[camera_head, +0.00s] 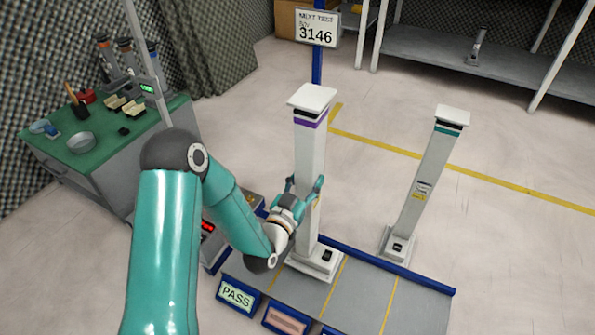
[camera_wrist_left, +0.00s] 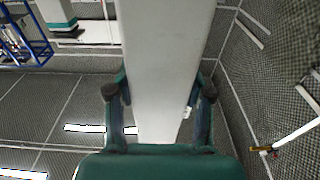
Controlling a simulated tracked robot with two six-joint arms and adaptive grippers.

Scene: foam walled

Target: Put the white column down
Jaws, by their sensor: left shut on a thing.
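The white column (camera_head: 309,165) with a purple band under its flat cap stands upright in the head view. Its base is at the left part of the grey platform; whether it touches the platform cannot be told. My left gripper (camera_head: 305,192) is shut on the column's shaft, low above its base. In the left wrist view the white shaft (camera_wrist_left: 165,60) runs between the two fingers of the gripper (camera_wrist_left: 158,95). My right gripper is not in view.
A second white column (camera_head: 421,190) with a teal band stands to the right, behind the platform's blue rail (camera_head: 385,265). A PASS sign (camera_head: 237,295) is at the platform's front. A green workbench (camera_head: 105,137) with tools stands left. Open floor lies behind, before a grey shelf (camera_head: 450,60).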

